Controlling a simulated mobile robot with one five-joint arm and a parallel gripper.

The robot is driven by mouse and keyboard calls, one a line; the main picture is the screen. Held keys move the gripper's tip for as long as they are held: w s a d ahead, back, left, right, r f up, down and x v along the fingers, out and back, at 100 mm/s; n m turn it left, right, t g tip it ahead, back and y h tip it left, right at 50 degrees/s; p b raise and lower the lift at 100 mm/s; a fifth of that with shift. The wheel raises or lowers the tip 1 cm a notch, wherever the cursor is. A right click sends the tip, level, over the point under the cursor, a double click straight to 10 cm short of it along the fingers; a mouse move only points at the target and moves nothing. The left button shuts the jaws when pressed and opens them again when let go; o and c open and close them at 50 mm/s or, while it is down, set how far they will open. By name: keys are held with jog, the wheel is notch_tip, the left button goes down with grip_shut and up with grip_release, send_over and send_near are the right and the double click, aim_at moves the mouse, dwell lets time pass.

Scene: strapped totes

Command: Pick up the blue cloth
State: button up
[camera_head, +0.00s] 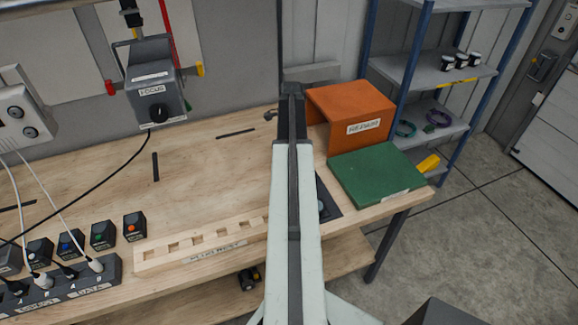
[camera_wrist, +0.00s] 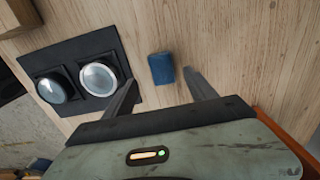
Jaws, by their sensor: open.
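The blue cloth (camera_wrist: 162,68) is a small folded block lying on the wooden bench top, in the upper middle of the wrist view. My gripper (camera_wrist: 160,77) is open and empty. Its two fingertips point at the cloth from either side of its near edge, with the right fingertip closer to it than the left. I cannot tell how high the fingertips are above the bench. In the head view the cloth does not show, and my arm covers the middle of the bench.
A black mat (camera_wrist: 118,54) with two round glass-topped items lies left of the cloth. In the head view, an orange box (camera_head: 352,108) and a green box (camera_head: 375,175) stand right of my arm. A slotted wooden rack (camera_head: 200,243) lies left. Bench beyond the rack is mostly clear.

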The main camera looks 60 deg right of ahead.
notch_tip(320, 180, down, 6)
jog(key=b, duration=0.5)
jog(key=shift+d+r, duration=0.15)
jog(key=shift+r, duration=0.3)
grip_shut()
jog(key=shift+r+p, duration=0.5)
jog(key=shift+p, duration=0.05)
notch_tip(320, 180, up, 3)
jog(key=p, duration=0.3)
jog(key=s+a, duration=0.7)
jog(key=s+a+r+p, duration=0.1)
jog(key=s+a, duration=0.3)
jog(key=shift+a, duration=0.25)
jog(key=shift+s, duration=0.1)
